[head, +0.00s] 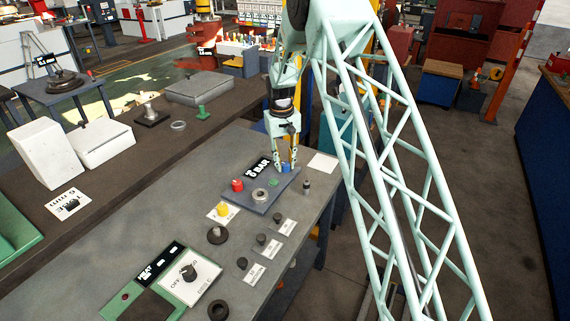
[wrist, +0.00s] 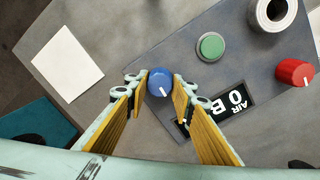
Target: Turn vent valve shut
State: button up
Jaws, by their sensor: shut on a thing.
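A blue round knob (wrist: 159,82), which I take for the vent valve, stands on a grey panel (wrist: 232,72) with a white pointer mark toward the bottom of the wrist view. My gripper (wrist: 158,88) is shut on the knob, one fingertip on each side. In the head view my gripper (head: 285,164) points down at the far right end of the panel, and the blue knob (head: 286,169) shows only as a small patch between the fingertips. A black air display (wrist: 233,100) reads 0 BAR in the wrist view, partly hidden by a finger.
On the panel are a green button (wrist: 210,46), a red knob (wrist: 295,72) and a pale ring (wrist: 272,12). A white sheet (wrist: 62,58) lies beside the panel. A yellow knob (head: 222,209) and several small dark knobs stand nearer on the bench. The bench edge is close at the right.

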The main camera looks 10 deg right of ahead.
aim_at(284, 163)
jog(key=shift+n, duration=0.5)
jog(key=o, duration=0.9)
jog(key=shift+r, duration=0.1)
jog(key=r, duration=1.2)
jog(key=shift+a, duration=0.3)
